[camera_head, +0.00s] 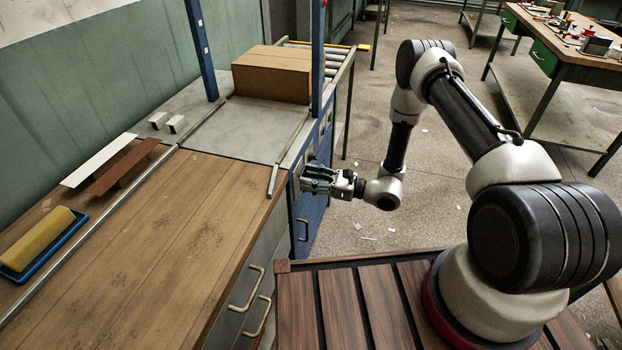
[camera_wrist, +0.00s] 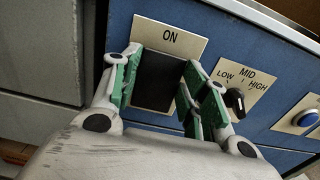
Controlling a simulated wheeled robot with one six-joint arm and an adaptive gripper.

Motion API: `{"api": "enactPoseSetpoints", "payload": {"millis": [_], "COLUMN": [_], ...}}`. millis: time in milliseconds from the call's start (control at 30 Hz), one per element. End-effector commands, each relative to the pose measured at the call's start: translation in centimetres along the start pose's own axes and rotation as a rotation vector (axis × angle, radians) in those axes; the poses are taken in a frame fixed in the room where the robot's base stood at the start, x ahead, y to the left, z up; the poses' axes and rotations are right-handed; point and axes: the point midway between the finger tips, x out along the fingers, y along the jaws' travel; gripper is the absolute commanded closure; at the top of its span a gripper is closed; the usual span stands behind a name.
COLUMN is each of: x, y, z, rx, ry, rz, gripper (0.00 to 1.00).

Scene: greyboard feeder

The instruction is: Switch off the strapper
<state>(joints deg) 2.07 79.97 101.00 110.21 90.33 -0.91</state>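The strapper is a blue machine (camera_head: 308,215) with a steel top (camera_head: 245,130) and blue posts; a cardboard box (camera_head: 272,74) rests on it. In the wrist view its blue front panel (camera_wrist: 285,65) carries a plate (camera_wrist: 170,37) marked ON above a black switch face (camera_wrist: 155,82). My gripper (camera_head: 318,180) is at this front panel. In the wrist view my gripper (camera_wrist: 161,65) is open, with its green-padded fingers on either side of the black switch face. Nothing is held. Whether the fingers touch the panel is unclear, and the switch's lower edge is partly hidden.
A wooden bench (camera_head: 165,240) with drawer handles stands at left. A roller conveyor (camera_head: 335,55) lies behind the box. Floor right of the machine is open.

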Motion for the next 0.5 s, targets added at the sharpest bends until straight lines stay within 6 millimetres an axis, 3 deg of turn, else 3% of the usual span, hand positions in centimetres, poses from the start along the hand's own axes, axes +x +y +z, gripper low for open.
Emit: {"api": "enactPoseSetpoints", "payload": {"millis": [167,500], "x": [0.0,-0.2], "y": [0.1,0.1], "z": [-0.3,-1.2], "rx": [0.002,0.001], "ry": [-0.033,-0.346], "rz": [0.0,0.001], "gripper": [0.79,0.79]}}
